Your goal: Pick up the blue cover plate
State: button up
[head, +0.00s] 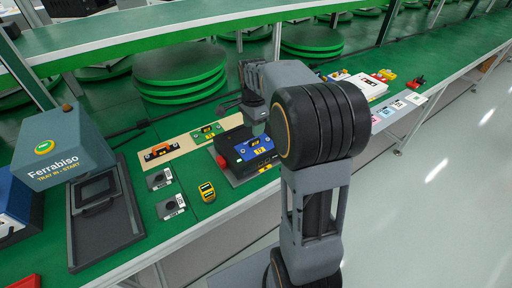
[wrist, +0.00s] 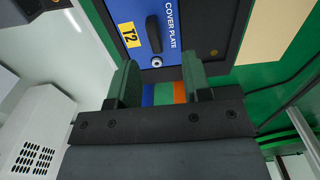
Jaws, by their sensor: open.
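The blue cover plate (head: 257,147) lies on top of a dark box-shaped unit (head: 229,163) on the green bench. In the wrist view the blue cover plate (wrist: 178,46) shows a yellow T2 label, a black raised handle and a screw head. My gripper (wrist: 158,78) is open, its two fingers apart with the plate's handle and screw ahead of them. No contact with the plate shows. In the head view my gripper (head: 252,108) is above the back of the unit, partly hidden by my arm.
An orange plate (head: 172,148) and a green plate (head: 207,131) lie left of the unit. A yellow device (head: 207,192) and two small grey boxes (head: 171,207) sit in front. The Ferrabiso machine (head: 62,150) stands at left. A raised shelf edge runs behind.

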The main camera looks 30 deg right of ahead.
aim_at(254, 140)
jog(key=shift+s+f+b, duration=0.2)
jog(key=shift+f+b, duration=0.05)
jog(key=shift+f, duration=1.2)
jog(key=shift+s+f+b, duration=0.15)
jog(key=shift+f+b, duration=0.05)
jog(key=shift+f, duration=1.2)
jog(key=shift+c, duration=0.4)
grip_shut()
